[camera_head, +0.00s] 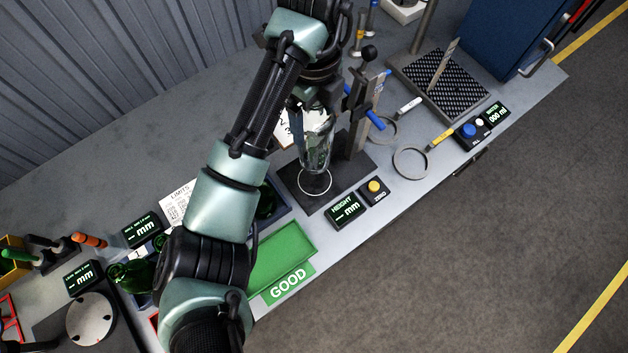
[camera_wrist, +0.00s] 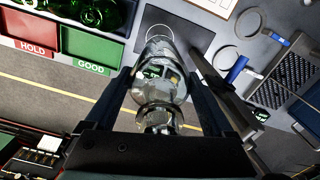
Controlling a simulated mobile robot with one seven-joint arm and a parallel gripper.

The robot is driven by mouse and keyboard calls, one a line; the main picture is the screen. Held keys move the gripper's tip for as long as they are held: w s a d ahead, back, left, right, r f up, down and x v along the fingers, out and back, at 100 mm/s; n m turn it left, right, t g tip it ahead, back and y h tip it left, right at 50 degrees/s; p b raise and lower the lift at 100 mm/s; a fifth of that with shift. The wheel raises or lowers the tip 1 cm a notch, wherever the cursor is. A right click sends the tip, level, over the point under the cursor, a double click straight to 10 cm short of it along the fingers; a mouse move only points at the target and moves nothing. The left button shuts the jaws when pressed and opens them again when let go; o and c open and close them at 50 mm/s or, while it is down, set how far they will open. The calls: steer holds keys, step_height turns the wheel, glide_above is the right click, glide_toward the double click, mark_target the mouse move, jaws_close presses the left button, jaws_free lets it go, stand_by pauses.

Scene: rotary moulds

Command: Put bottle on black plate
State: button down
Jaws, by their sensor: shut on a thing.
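A clear glass bottle (camera_head: 317,148) is held upright below my gripper (camera_head: 316,108). In the wrist view the bottle (camera_wrist: 162,75) sits between the two fingers of my gripper (camera_wrist: 162,100), which is shut on its neck end. The black plate (camera_head: 347,177) is the dark square base with a white ring, at the foot of the height gauge. The bottle's base is over or very near the ring. I cannot tell whether it touches the plate. The plate also shows in the wrist view (camera_wrist: 188,14), partly hidden by the bottle.
The gauge's upright column (camera_head: 359,125) stands close to the right of the bottle. The HEIGHT display (camera_head: 345,209) and yellow ZERO button (camera_head: 374,187) lie in front. A green GOOD tray (camera_head: 282,257) is to the left. Two ring gauges (camera_head: 410,162) lie right.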

mark_target(315, 146)
step_height(315, 146, down, 7)
steer(key=b, duration=0.3)
steer(key=shift+r+b, duration=0.15)
steer(key=shift+b, duration=0.15)
steer(key=shift+s+d+f, duration=0.1)
steer(key=shift+s+f, duration=0.1)
steer(key=shift+f, duration=1.05)
steer(key=shift+w+f, duration=0.1)
steer(key=shift+f, duration=0.45)
jaws_free()
